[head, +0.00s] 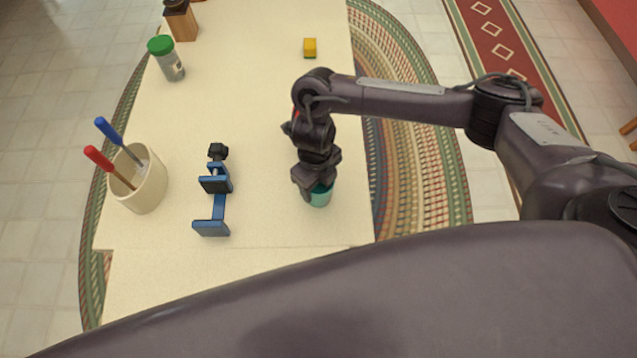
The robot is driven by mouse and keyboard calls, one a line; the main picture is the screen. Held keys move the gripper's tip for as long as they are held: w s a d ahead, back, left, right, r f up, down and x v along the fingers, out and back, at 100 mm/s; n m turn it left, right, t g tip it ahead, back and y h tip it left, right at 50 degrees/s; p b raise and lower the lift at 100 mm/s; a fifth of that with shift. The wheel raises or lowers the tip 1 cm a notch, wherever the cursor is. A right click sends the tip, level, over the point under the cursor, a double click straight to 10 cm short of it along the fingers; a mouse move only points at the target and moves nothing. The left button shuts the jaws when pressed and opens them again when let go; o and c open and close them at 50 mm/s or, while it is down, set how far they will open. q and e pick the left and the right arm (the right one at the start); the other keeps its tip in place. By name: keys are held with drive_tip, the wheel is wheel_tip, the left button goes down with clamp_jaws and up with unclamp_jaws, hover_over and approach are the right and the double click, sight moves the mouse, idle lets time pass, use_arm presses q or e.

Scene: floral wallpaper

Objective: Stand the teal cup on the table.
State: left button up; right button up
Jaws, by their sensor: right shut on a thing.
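The teal cup (321,196) is near the right edge of the cream table (270,110), mostly hidden under my right gripper (315,190). My right gripper points down and is shut on the cup. The cup looks about upright, but I cannot tell whether its base touches the table. My left gripper is not in view.
A blue clamp (218,205) lies left of the cup. A cream holder (142,185) with a red-handled and a blue-handled tool stands at the left edge.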

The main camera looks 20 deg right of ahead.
drive_tip(key=shift+f, duration=0.15)
drive_tip(key=shift+f, duration=0.25)
drive_tip(key=o, duration=1)
drive_tip(key=shift+r, duration=0.1)
drive_tip(key=shift+o, duration=0.2)
drive_tip(key=shift+r, duration=0.1)
drive_tip(key=shift+w+r, duration=0.1)
drive_tip(key=shift+r, duration=0.2)
wheel_tip(320, 180, up, 12)
drive_tip(key=p, duration=0.2)
drive_tip(key=shift+w+a+f, duration=0.2)
drive_tip(key=shift+w+f, duration=0.05)
drive_tip(key=shift+w, duration=0.05)
